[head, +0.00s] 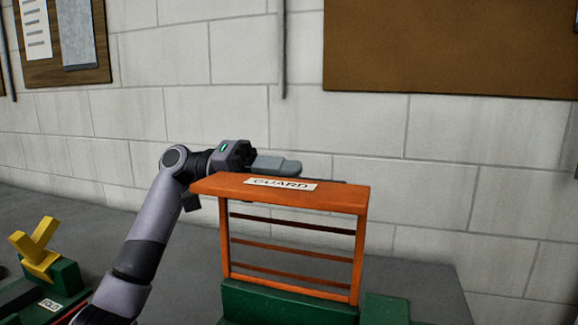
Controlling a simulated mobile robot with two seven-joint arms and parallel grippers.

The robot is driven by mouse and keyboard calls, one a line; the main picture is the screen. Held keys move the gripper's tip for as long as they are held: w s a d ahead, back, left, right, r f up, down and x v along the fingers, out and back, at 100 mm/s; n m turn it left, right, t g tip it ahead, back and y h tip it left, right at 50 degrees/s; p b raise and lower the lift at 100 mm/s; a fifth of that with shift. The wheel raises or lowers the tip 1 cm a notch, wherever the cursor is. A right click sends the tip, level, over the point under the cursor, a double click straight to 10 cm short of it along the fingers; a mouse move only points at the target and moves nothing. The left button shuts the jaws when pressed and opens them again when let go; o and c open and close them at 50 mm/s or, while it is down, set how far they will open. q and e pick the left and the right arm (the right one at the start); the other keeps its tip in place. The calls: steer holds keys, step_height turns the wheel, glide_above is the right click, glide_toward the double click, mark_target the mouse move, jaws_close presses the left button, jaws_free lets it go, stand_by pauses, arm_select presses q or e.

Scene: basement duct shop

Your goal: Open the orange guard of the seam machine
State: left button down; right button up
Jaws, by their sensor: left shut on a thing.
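The orange guard (360,234) is a barred frame with a flat top that bears a white GUARD label. It stands upright on the green seam machine (283,305) at the bottom centre, and only the machine's upper part shows. My left gripper (285,165) reaches in from the left and lies at the far edge of the guard's top. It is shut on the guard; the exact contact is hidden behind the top. My right gripper is out of view.
A green machine with a yellow forked part (38,248) and a FOLD label stands at the lower left, close to my left arm. The grey bench (425,280) is bare to the right of the guard. A block wall with boards (450,45) is behind.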

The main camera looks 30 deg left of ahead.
arm_select(q)
steer(key=shift+w+f+n, duration=0.3)
steer(key=shift+w+f, duration=0.15)
steer(key=shift+f, duration=0.35)
steer(key=c, duration=1.3)
jaws_free()
steer(key=shift+o, duration=0.9)
steer(key=shift+r, duration=0.1)
steer(key=shift+a, duration=0.2)
